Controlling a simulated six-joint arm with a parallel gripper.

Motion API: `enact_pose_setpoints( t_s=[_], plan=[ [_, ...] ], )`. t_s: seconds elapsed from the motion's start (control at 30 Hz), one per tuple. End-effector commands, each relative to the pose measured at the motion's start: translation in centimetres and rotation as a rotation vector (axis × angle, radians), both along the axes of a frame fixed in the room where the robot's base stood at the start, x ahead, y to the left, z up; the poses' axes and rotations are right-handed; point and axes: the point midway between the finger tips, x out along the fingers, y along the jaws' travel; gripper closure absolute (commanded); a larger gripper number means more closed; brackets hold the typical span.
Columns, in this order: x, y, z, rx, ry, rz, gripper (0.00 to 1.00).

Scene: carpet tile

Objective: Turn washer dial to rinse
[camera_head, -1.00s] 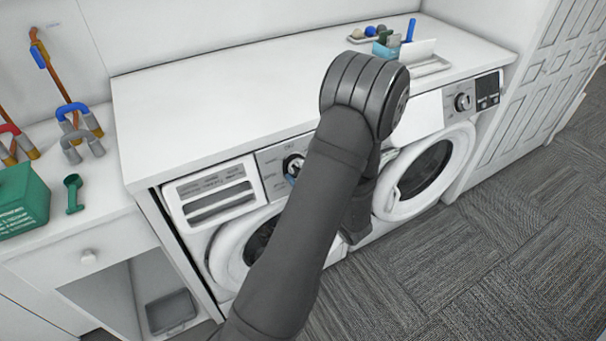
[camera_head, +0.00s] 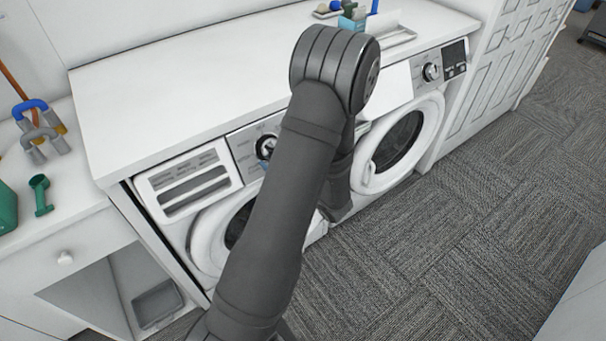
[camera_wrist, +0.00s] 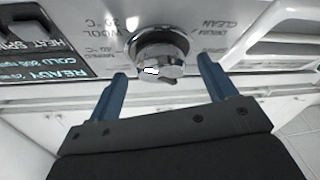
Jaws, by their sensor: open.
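The washer dial (camera_wrist: 158,52) is a round chrome knob on a grey panel in the wrist view, with printed labels around it, among them WOOL and DRUM CLEAN. My gripper (camera_wrist: 162,82) has two blue fingers, spread apart, with their tips on either side below the dial; I cannot tell whether they touch it. In the head view, the left machine's dial (camera_head: 266,147) shows just left of my arm, which hides part of the panel. The right machine has a similar dial (camera_head: 431,72). Where the dial's pointer stands is not clear.
The left washer (camera_head: 208,240) has a drawer front (camera_head: 188,182) beside its panel. A white worktop (camera_head: 200,100) runs above both machines, with a teal container (camera_head: 352,20) at the back. Grey carpet floor (camera_head: 420,230) is open in front.

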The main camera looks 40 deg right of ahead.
Motion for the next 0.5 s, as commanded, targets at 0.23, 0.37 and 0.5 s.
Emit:
enact_pose_setpoints(
  t_s=[0.23, 0.37, 0.5],
  plan=[
    [-4.4, -0.6, -0.2, 0.000, 0.000, -0.005, 0.23],
    [-6.8, -0.9, -0.4, 0.001, 0.001, -0.005, 0.23],
    [-9.3, -1.2, -0.5, 0.000, 0.000, -0.005, 0.23]
  ],
)
